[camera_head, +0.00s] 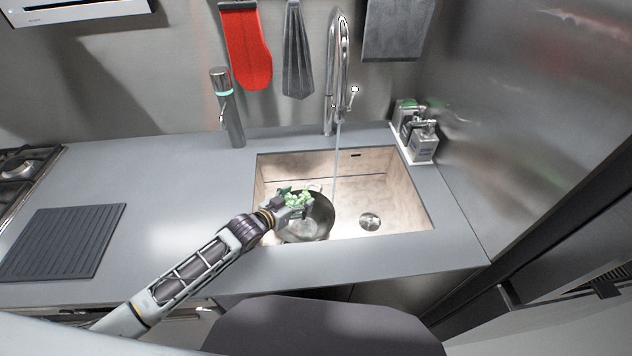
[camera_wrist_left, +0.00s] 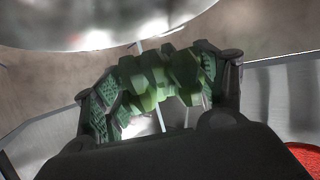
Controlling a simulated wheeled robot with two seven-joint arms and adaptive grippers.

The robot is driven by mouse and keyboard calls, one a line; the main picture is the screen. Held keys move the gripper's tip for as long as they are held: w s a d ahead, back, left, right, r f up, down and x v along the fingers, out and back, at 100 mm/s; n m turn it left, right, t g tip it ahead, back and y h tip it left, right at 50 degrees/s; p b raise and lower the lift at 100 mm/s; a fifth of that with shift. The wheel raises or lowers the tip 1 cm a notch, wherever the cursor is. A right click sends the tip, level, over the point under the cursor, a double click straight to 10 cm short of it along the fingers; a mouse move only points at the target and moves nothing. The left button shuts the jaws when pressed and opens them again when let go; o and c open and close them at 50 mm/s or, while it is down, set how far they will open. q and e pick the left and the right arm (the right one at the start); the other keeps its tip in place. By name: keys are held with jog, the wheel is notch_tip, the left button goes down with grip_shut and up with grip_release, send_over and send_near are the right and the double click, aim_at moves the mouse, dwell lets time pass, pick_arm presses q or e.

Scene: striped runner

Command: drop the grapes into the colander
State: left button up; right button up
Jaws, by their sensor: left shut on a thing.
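The green grapes (camera_head: 298,199) are held over the left part of the sink, above the colander. They fill the space between the fingers in the left wrist view (camera_wrist_left: 160,80). My left gripper (camera_head: 291,203) is shut on the grapes; its two fingers also show in the left wrist view (camera_wrist_left: 155,90). The colander (camera_head: 318,226) is a round metal bowl in the sink, partly hidden by my gripper and the grapes. A large shiny metal curve, perhaps the colander, fills the top of the left wrist view. My right gripper is in neither view.
The sink (camera_head: 400,192) has a drain (camera_head: 369,221) to the right of the colander. Water runs from the tall faucet (camera_head: 338,70). Soap bottles (camera_head: 423,140) stand at the back right. A black ribbed mat (camera_head: 62,243) lies on the left; the counter between is clear.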

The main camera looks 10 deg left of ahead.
aim_at(296, 198)
pick_arm(q)
jog(key=shift+r, duration=0.1)
jog(key=o, duration=1.3)
jog(key=shift+r, duration=4.95)
jog(key=shift+s+f, duration=0.1)
